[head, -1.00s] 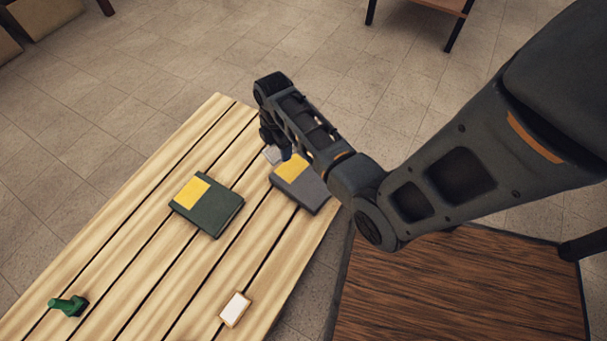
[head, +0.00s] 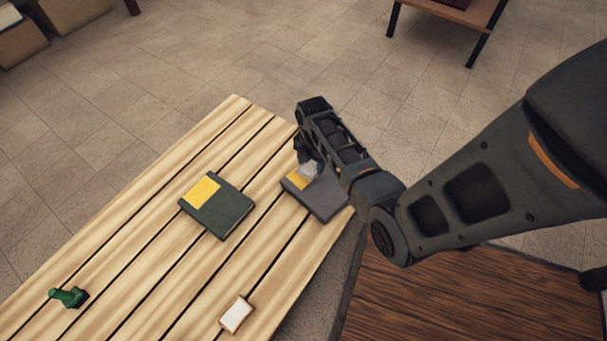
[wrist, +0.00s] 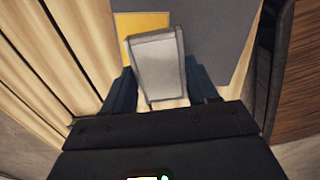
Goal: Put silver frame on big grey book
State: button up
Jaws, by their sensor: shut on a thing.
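The big grey book (head: 325,199) lies on the slatted table near its right edge, with a yellow patch on its cover. It also shows in the wrist view (wrist: 215,40). My gripper (head: 306,164) is over the book's far left part. It is shut on the silver frame (wrist: 157,65), which stands between the two fingers in the wrist view. In the head view the silver frame (head: 308,171) appears as a small pale piece over the yellow patch. I cannot tell whether it touches the cover. My arm partly hides the book's far edge.
A dark green book (head: 222,217) with a yellow patch lies left of the grey book. A small white frame with a wooden edge (head: 236,315) and a green object (head: 68,297) lie nearer on the table (head: 160,230). Bare slats lie between them.

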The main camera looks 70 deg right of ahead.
aim_at(303, 163)
jog(key=w+f, duration=0.1)
jog(key=w+b, duration=0.1)
jog(key=shift+w+a+f, duration=0.1)
jog(key=shift+w+f, duration=0.25)
jog(key=shift+f+b, duration=1.1)
jog(key=shift+f, duration=0.85)
jog(key=shift+f, duration=0.2)
jog(key=o, duration=1)
jog(key=shift+o, duration=0.2)
jog(key=shift+r, duration=0.1)
